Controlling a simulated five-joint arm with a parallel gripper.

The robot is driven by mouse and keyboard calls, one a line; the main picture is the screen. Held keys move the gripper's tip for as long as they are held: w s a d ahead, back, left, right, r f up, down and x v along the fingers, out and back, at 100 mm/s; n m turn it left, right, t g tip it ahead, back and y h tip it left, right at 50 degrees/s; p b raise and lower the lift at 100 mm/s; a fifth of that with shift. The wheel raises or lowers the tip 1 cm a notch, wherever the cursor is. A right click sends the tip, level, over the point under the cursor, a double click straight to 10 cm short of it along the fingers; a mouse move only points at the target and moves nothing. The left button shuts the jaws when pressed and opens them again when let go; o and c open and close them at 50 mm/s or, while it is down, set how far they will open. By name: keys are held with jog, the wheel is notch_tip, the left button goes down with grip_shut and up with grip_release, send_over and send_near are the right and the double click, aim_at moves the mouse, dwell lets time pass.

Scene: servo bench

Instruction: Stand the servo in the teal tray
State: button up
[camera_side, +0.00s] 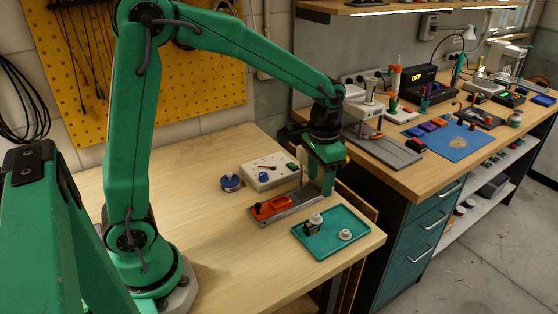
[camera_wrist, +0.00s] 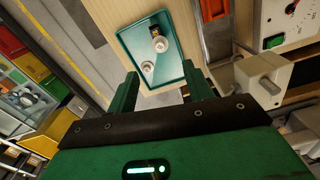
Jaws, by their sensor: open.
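The teal tray (camera_side: 333,247) lies near the right front edge of the wooden table. The servo (camera_side: 310,229), a small dark body with a pale round part at its top, stands apparently upright in the tray's left part. It also shows in the wrist view (camera_wrist: 155,33), towards the tray's far end. A separate white round piece (camera_side: 345,235) lies in the tray's right part, apart from the servo. My gripper (camera_side: 318,187) is open and empty, above the table just behind the tray. In the wrist view its fingers (camera_wrist: 165,77) are apart, with nothing between them.
A grey rail with an orange block (camera_side: 274,206) lies behind the tray, close to my gripper. A white meter box (camera_side: 270,171) and a blue round item (camera_side: 230,183) stand farther back. A crowded workbench (camera_side: 430,165) stands right.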

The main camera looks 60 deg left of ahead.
jog(key=s+a+r+n+t, duration=0.1)
jog(key=s+r+t, duration=0.1)
jog(key=s+r, duration=0.3)
jog(key=s+a+r+n+t, duration=0.1)
jog(key=s+r, duration=0.4)
jog(key=s, duration=0.7)
jog(key=shift+s+a+t, duration=0.2)
jog(key=shift+a+t, duration=0.45)
jog(key=shift+t, duration=0.65)
